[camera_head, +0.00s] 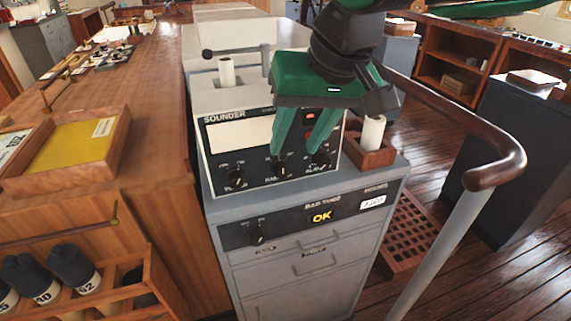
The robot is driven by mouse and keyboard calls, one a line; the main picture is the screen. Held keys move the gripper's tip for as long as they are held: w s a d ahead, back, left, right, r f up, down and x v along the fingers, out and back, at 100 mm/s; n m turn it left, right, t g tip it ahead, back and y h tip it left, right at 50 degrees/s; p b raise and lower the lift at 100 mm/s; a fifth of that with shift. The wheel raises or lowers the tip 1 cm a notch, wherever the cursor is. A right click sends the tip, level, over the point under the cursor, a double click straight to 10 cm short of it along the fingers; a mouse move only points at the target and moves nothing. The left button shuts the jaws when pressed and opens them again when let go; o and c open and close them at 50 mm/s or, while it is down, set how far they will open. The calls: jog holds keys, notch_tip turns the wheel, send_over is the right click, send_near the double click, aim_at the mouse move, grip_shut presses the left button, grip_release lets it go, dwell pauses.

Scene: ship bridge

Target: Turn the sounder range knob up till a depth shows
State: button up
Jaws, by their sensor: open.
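The sounder (215,135) is a pale box with a black front panel on top of a grey cabinet. Its wide white display window (242,134) is partly covered by my gripper, and no figures show on the part I see. Along the bottom of the panel are three black knobs. The middle one (278,168), with a label that begins "RA", appears to be the range knob. My green gripper (296,152) is open in front of the panel. Its left fingertip overlaps the middle knob and its right fingertip is near the right knob (320,161). I cannot tell whether either touches.
A lower panel (290,222) on the cabinet has another knob and a lit "OK". A white roll in a wooden holder (371,158) stands right of the sounder. A wooden handrail (490,170) curves at the right. A wooden counter (150,140) borders the left.

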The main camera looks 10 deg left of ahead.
aim_at(284, 170)
jog(key=x, duration=0.9)
jog(key=shift+w, duration=0.1)
grip_shut()
